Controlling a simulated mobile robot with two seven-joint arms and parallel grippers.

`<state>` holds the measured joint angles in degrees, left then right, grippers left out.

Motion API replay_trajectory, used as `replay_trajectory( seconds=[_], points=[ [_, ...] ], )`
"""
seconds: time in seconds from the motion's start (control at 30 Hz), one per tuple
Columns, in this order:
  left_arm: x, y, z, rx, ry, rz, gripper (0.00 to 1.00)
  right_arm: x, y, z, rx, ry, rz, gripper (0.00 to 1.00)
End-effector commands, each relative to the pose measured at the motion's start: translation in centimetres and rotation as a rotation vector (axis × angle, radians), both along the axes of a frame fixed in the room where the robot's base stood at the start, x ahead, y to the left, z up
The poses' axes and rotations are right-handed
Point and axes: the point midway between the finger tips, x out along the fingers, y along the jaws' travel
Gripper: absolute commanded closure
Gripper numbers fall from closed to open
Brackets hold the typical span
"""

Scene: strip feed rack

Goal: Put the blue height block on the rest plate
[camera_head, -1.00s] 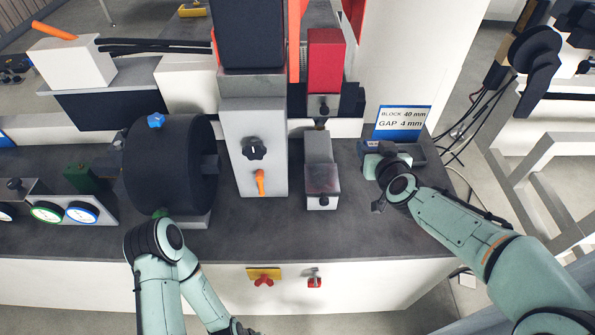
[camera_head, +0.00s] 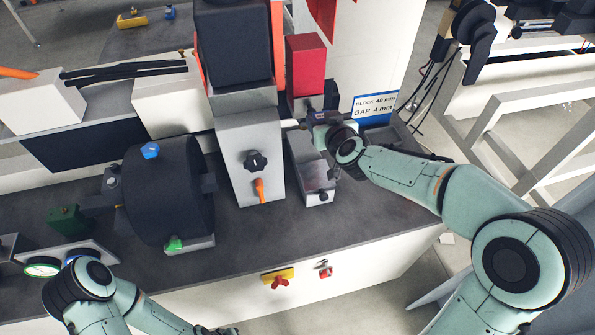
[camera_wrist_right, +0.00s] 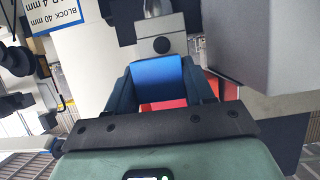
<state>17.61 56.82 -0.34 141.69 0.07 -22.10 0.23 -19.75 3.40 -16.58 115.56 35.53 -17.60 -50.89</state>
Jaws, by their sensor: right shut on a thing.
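My right gripper (camera_head: 321,122) is at the back of the bench, in front of the red upright block (camera_head: 306,64) and left of the blue sign. In the right wrist view my right gripper (camera_wrist_right: 160,84) is shut on the blue height block (camera_wrist_right: 158,72), which sits between its two dark fingers. A metal rod end with a dark round knob (camera_wrist_right: 161,45) is just beyond the block. In the head view the wrist hides the blue block. I cannot make out the rest plate for certain.
A grey column with a black knob (camera_head: 256,160) and orange lever stands left of my right gripper. A low grey unit (camera_head: 318,174) lies below it. The sign (camera_head: 375,106) reads block 40 mm, gap 4 mm. A black drum (camera_head: 169,195) stands farther left. The bench's front right is clear.

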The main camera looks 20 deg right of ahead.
Motion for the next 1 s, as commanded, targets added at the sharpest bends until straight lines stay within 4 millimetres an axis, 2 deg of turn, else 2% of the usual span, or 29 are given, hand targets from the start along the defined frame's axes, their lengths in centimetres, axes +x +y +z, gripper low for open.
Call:
replay_trajectory(
  seconds=[0.13, 0.23, 0.37, 0.5, 0.7, 0.83, 1.0],
  points=[
    [0.3, 0.0, 0.3, 0.0, -0.003, 0.0, 0.57, -0.1, -0.6, 0.5, -0.002, -0.006, -0.014, 1.0],
    [-0.3, 0.0, -0.3, 0.0, 0.003, 0.0, 0.57, -0.2, -0.8, -0.3, -0.003, -0.003, -0.017, 1.0],
    [-2.0, 0.0, -2.8, 0.0, 0.022, 0.0, 0.57, -0.3, -0.8, -3.3, -0.004, 0.001, -0.017, 1.0],
    [-3.6, 0.0, -5.8, -0.001, 0.041, 0.0, 0.57, -0.3, -0.8, -7.2, -0.004, 0.002, -0.017, 1.0],
    [-4.8, 0.0, -8.8, 0.0, 0.055, -0.001, 0.57, -0.2, -0.8, -11.9, -0.004, 0.0, -0.016, 1.0],
    [-5.0, 0.0, -9.7, 0.0, 0.057, 0.0, 0.57, -0.2, -0.8, -14.1, -0.004, -0.002, -0.016, 1.0],
    [-5.1, 0.0, -10.0, 0.0, 0.058, -0.001, 0.57, -0.1, -0.8, -15.2, -0.002, -0.005, -0.017, 1.0]
  ],
)
